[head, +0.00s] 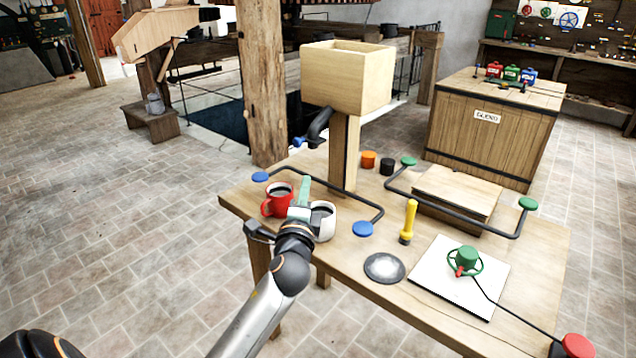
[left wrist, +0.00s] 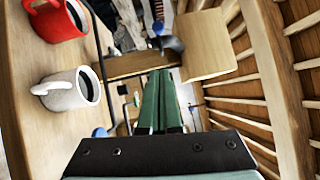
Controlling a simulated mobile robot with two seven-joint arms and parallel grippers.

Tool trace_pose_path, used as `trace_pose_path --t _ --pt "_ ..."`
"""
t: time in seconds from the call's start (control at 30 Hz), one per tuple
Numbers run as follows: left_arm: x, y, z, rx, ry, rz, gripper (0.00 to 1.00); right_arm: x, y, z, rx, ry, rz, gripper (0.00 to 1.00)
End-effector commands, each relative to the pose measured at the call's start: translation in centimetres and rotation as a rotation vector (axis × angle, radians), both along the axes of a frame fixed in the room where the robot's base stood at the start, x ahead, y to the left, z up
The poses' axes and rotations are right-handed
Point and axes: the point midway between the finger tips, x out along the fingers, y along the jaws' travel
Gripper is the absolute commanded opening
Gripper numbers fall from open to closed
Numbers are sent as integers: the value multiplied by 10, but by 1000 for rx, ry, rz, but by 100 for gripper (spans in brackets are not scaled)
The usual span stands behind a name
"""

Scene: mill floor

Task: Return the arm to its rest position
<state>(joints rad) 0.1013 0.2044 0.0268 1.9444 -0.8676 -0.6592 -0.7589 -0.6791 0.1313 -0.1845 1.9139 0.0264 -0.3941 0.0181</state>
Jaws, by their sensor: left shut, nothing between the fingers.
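My left gripper (head: 304,188) is over the left part of the wooden table (head: 340,265), its arm reaching in from the lower left. Its green fingers are together with nothing between them, as the left wrist view (left wrist: 159,85) also shows. In the head view the gripper overlaps the gap between a red mug (head: 272,207) and a white mug (head: 325,228). In the left wrist view the red mug (left wrist: 50,22) and white mug (left wrist: 62,92) stand to the left, apart from the fingers. My right gripper is not in view.
A wooden hopper box (head: 345,85) on a post with a dark spout stands behind the gripper. Black bent rods with blue knobs (head: 363,229) and green knobs (head: 528,204) cross the table. A yellow-handled tool (head: 409,218) and a white board (head: 450,285) are to the right.

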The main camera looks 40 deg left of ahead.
Motion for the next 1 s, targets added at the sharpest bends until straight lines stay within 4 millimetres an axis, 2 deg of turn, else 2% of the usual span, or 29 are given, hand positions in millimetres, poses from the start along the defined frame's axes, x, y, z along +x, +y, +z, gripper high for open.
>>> trace_pose_path --t 0.27,0.37,0.47,0.57,0.6,0.67,0.73,0.8,0.9,1.0 --pt "0 -2 -4 -13 5 -9 0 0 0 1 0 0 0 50" --pt "-3 -14 -29 -89 32 -54 0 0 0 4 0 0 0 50" --pt "-15 -38 -77 -262 85 -133 0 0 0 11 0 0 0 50" --pt "-43 -72 -139 -516 155 -207 0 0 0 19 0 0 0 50" --pt "-57 -87 -162 -628 184 -225 0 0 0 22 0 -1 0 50" --pt "-82 -109 -194 -798 226 -237 0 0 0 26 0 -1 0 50" --pt "-116 -134 -227 -1000 271 -230 0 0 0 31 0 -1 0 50" --pt "-151 -158 -254 -1196 309 -201 0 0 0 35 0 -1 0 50" --pt "-197 -185 -279 -1434 347 -135 0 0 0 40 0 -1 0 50" --pt "-231 -204 -294 -1605 365 -65 0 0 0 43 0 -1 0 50"
